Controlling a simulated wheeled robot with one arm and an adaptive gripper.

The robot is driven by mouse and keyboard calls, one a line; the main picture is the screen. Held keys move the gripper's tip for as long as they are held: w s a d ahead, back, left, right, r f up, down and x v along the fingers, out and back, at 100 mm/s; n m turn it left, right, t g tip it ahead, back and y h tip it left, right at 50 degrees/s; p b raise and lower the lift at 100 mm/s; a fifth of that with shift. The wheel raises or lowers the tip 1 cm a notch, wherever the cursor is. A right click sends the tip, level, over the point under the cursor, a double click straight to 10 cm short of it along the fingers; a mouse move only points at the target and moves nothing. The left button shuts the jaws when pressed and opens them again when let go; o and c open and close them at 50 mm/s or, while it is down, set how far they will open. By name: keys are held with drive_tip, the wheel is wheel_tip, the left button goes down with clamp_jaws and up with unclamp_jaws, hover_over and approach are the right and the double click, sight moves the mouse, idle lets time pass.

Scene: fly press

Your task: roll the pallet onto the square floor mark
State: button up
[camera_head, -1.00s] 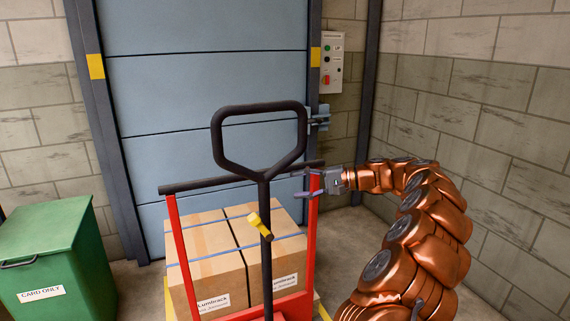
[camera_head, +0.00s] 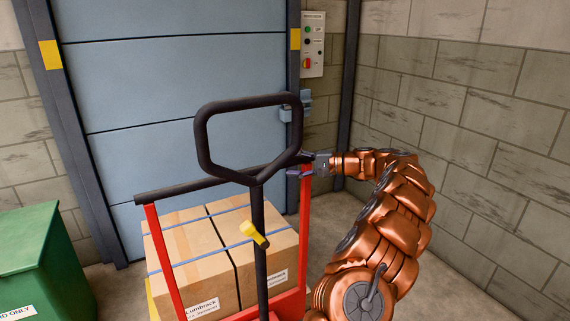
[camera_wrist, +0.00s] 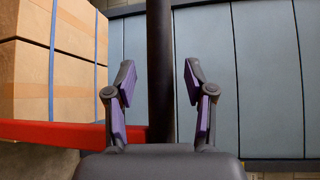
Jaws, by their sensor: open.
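The cartons (camera_head: 205,252), bound with blue straps, are stacked behind a red frame (camera_head: 308,205) topped by a dark crossbar (camera_head: 185,190). A black loop handle (camera_head: 203,145) on a post with a yellow lever (camera_head: 252,232) stands in front. My gripper (camera_head: 300,164) is at the crossbar's right end. In the wrist view its open fingers (camera_wrist: 158,80) straddle a dark bar (camera_wrist: 160,45), with gaps visible on both sides. The pallet's base is mostly hidden. A bit of yellow (camera_head: 152,300) shows low beside the cartons; I cannot tell if it is a floor mark.
A blue shutter door (camera_head: 170,80) is behind the cartons, with a control box (camera_head: 313,45) to its right. A green bin (camera_head: 35,262) stands at left. A block wall (camera_head: 470,130) bounds the right side. Some bare floor (camera_head: 440,270) shows along that wall.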

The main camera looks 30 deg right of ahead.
drive_tip(key=shift+x, duration=1.45)
clamp_jaws()
drive_tip(key=shift+s, duration=0.1)
